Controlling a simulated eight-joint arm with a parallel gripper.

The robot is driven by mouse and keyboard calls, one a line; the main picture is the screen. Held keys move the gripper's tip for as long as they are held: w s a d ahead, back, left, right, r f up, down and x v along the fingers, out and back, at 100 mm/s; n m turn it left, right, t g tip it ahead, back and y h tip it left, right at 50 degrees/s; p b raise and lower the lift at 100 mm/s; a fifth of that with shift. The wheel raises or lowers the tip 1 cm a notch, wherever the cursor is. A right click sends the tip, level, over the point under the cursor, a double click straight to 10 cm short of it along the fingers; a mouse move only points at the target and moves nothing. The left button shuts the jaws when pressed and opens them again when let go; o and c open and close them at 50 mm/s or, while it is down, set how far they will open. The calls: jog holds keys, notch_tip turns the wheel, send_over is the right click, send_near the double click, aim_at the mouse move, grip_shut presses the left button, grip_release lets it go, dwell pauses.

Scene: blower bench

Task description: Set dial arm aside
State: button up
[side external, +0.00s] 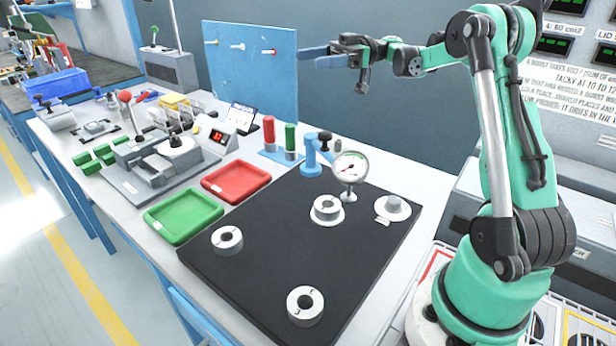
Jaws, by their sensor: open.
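The dial arm shows as a round white gauge (350,167) with a red needle, standing over the black mat at its back edge. A blue post (311,158) with a dark knob stands just left of it; the link between them is hard to make out. Below the gauge, a metal ring (326,208) sits on a round base. My gripper (314,56) is open and empty, high above the bench in front of the blue pegboard, well apart from the gauge. Its blue-tipped fingers point left.
The black mat (285,260) also carries two loose rings, at left (227,240) and front (305,306), and a round knobbed piece (393,208) at right. Green (183,216) and red (236,181) trays lie left. Red and green handles (290,138) stand behind.

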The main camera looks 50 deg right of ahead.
jog(key=shift+r, duration=2.3)
